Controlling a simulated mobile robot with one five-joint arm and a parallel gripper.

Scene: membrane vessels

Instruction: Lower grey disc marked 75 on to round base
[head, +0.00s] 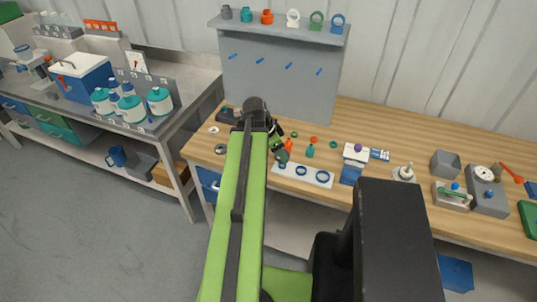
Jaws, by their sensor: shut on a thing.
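My gripper (280,150) is at the end of my green and black arm, low over the wooden bench. It is shut on a small dark grey-green piece (283,157), which I take for the grey disc. It is mostly hidden by the gripper and no 75 can be read on it. A pale round base with an upright post (404,174) stands on the bench well to the right of my gripper, apart from it. I cannot tell for sure that this is the round base of the task.
A white plate with blue rings (303,175) lies just right of my gripper. Orange and green small parts (310,150) lie close by. A blue and white block (354,164) stands between my gripper and the post. A grey back panel with a shelf (280,75) rises behind.

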